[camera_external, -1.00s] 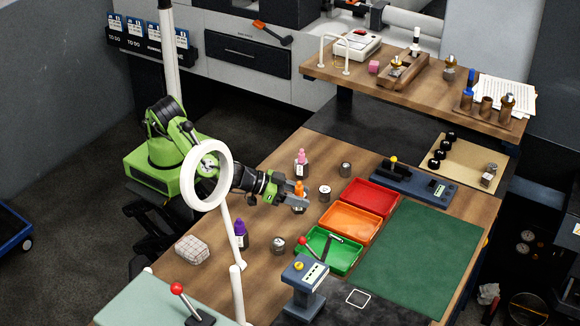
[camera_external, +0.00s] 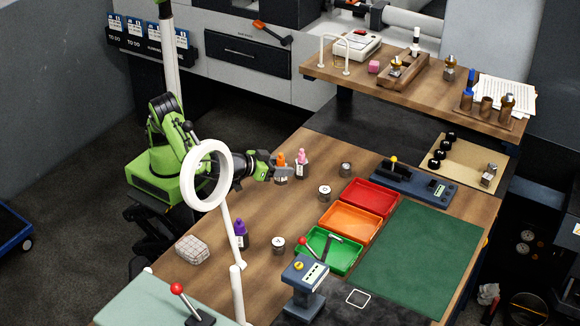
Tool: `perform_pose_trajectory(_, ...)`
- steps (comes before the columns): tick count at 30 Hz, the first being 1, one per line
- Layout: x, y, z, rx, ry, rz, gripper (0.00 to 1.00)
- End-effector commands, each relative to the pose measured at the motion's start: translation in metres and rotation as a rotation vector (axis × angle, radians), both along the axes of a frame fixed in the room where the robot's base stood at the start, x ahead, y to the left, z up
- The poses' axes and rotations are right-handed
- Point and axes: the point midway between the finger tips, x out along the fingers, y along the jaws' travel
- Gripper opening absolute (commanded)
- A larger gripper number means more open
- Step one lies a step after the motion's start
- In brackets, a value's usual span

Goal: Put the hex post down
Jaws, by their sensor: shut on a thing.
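My gripper (camera_external: 283,172) is at the left-rear part of the wooden bench, just left of a pink-capped bottle (camera_external: 302,161). It is shut on a small bottle with an orange cap (camera_external: 281,158), which stands upright between the jaws. The jaws hide most of its body, and I cannot tell whether its base touches the bench. I cannot make out a hex post in the jaws. Small metal pieces stand on the bench: one by the red tray (camera_external: 345,170), one in the middle (camera_external: 324,193) and one by the green tray (camera_external: 278,245). Their exact shapes are too small to tell.
Red (camera_external: 370,198), orange (camera_external: 350,222) and green (camera_external: 331,250) trays line the green mat (camera_external: 420,255). A purple-capped bottle (camera_external: 240,234) and a white ring lamp (camera_external: 190,180) stand at the left.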

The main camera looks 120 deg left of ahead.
Motion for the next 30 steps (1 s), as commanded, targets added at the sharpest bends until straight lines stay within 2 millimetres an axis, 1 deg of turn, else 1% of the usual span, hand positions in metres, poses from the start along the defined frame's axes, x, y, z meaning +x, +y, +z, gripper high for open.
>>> perform_pose_trajectory(2, 0.000, 0.001, -0.011, 0.003, -0.003, 0.002, 0.00)
perform_pose_trajectory(6, 0.000, 0.001, -0.039, 0.003, -0.001, 0.000, 0.00)
perform_pose_trajectory(9, 0.000, 0.001, -0.054, 0.003, -0.003, -0.001, 0.00)
perform_pose_trajectory(11, 0.001, 0.001, -0.058, 0.002, -0.004, -0.001, 0.00)
perform_pose_trajectory(17, 0.001, 0.001, -0.057, 0.001, -0.006, -0.001, 0.00)
perform_pose_trajectory(22, 0.001, 0.000, -0.061, 0.001, -0.006, -0.001, 0.00)
perform_pose_trajectory(23, 0.001, 0.000, -0.061, -0.001, -0.001, -0.003, 0.51)
perform_pose_trajectory(27, 0.001, 0.000, -0.061, -0.001, -0.001, -0.003, 0.72)
perform_pose_trajectory(30, 0.000, 0.000, -0.061, -0.001, -0.001, -0.003, 0.72)
